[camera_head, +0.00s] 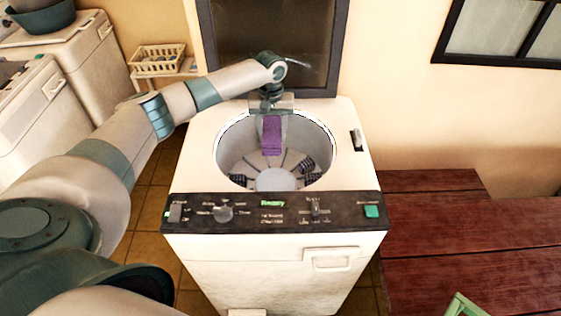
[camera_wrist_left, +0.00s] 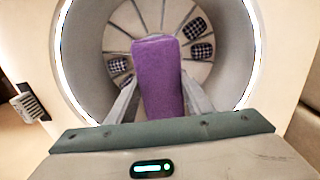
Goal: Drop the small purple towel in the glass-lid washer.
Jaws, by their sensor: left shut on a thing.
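The small purple towel (camera_head: 271,136) hangs from my left gripper (camera_head: 271,122) over the open drum of the glass-lid washer (camera_head: 190,165). In the left wrist view the towel (camera_wrist_left: 158,75) is between the two fingers of my left gripper (camera_wrist_left: 158,100), which is shut on it. The drum floor with its ribs shows beyond the towel. The dark glass lid (camera_head: 270,45) stands raised at the back of the washer. The drum looks otherwise empty. My right gripper is not in view.
Other white machines (camera_head: 75,55) stand at the left, one with a teal basin (camera_head: 40,18) on top. A small yellow basket (camera_head: 155,58) sits behind. A red-brown wooden bench (camera_head: 450,235) is at the right, with a green object (camera_head: 465,305) at its front edge.

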